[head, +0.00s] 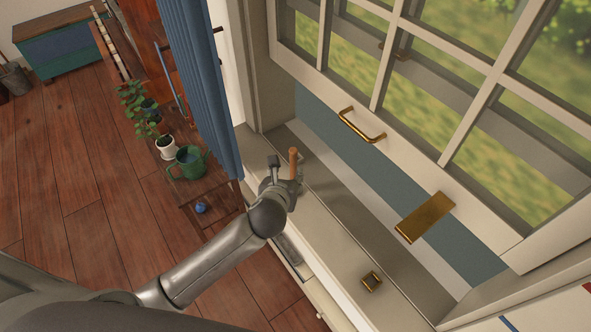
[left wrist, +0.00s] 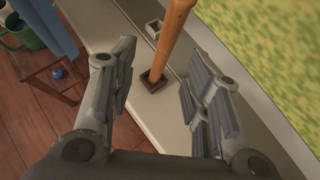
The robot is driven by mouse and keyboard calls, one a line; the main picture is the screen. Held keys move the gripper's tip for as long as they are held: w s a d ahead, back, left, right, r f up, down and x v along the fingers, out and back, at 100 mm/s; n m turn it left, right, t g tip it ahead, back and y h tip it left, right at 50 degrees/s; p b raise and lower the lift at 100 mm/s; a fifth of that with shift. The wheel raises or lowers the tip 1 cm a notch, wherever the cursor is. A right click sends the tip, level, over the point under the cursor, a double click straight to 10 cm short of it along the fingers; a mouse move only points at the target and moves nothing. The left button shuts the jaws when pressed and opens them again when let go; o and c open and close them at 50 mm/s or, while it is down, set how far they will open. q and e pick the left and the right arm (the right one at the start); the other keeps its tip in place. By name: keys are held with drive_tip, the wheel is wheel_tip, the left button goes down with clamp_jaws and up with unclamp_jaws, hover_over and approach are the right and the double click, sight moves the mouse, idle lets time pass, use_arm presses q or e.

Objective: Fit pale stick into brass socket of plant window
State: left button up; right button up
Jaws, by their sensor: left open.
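A stick (left wrist: 172,40), orange-brown here, stands in a small dark square holder (left wrist: 153,80) on the sill in the left wrist view. Its top runs out of that frame. The stick also shows in the head view (head: 293,162). My left gripper (head: 286,174) is open, with its fingers on either side of the stick and apart from it in the left wrist view (left wrist: 158,88). The brass socket (head: 371,281) is on the sill at the lower right of the head view, empty as far as I can see. My right gripper is not in view.
A second small square holder (left wrist: 153,28) is beyond the stick. The window frame (head: 471,90) has a brass handle (head: 361,127) and a brass plate (head: 425,217). A blue curtain (head: 201,80), a green watering can (head: 188,162) and plants are at left. The sill between stick and brass socket looks clear.

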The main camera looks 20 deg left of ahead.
sight(293, 170)
use_arm(q)
drive_tip(key=shift+x, duration=1.15)
drive_tip(key=shift+w+d+f, duration=0.15)
drive_tip(key=shift+w, duration=0.15)
drive_tip(key=shift+w+d+f, duration=0.1)
drive_tip(key=shift+w+f, duration=0.05)
drive_tip(key=shift+w, duration=0.1)
drive_tip(key=shift+w+f+p, duration=0.1)
drive_tip(key=shift+w+p, duration=0.1)
drive_tip(key=shift+p, duration=0.1)
drive_tip(key=shift+w+f, duration=0.25)
drive_tip(key=shift+w, duration=0.05)
drive_tip(key=p+x, duration=0.1)
drive_tip(key=x, duration=0.1)
drive_tip(key=shift+w+f, duration=0.25)
drive_tip(key=shift+f, duration=0.05)
drive_tip(key=shift+w+f, duration=0.25)
drive_tip(key=shift+w, duration=0.1)
drive_tip(key=c, duration=0.9)
clamp_jaws()
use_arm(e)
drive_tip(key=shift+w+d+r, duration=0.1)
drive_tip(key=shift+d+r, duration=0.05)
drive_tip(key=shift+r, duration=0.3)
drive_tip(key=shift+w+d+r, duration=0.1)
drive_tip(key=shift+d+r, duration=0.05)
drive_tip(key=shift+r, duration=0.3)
